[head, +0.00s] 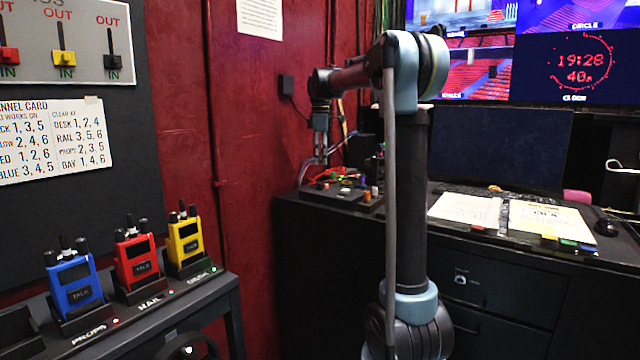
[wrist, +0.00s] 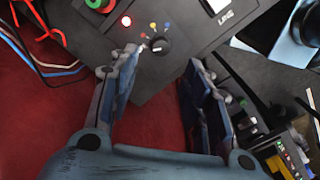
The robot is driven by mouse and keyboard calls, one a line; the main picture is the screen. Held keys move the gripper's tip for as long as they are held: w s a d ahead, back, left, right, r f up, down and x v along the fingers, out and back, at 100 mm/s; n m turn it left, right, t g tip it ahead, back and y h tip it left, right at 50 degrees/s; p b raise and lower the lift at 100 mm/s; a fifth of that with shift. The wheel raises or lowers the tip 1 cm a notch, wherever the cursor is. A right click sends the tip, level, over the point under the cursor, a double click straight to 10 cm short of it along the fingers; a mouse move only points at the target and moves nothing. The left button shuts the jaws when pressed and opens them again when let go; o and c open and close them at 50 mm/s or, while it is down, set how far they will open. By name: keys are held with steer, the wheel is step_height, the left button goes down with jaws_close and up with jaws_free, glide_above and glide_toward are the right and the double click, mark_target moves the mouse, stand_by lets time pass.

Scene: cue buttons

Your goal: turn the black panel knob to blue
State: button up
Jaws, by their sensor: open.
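The black panel knob (wrist: 158,45) is on a dark panel (wrist: 190,22) at the top middle of the wrist view. Small red, yellow and blue dots sit along its upper side. A pale mark shows on the knob, but I cannot tell which colour it points to. My gripper (wrist: 163,56) is open and empty, one finger to each side of the knob in the picture. I cannot tell the gap between fingertips and panel. In the head view my gripper (head: 321,148) hangs over the left end of the black desk; the knob is too small to make out there.
Cables (wrist: 30,45) run at the left. In the head view, papers (head: 465,208) lie on the desk, and several radios, one blue (head: 75,287), stand on a side shelf.

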mark_target(321, 186)
step_height(321, 186, down, 9)
steer(key=shift+f, duration=0.1)
stand_by(0.3)
jaws_close()
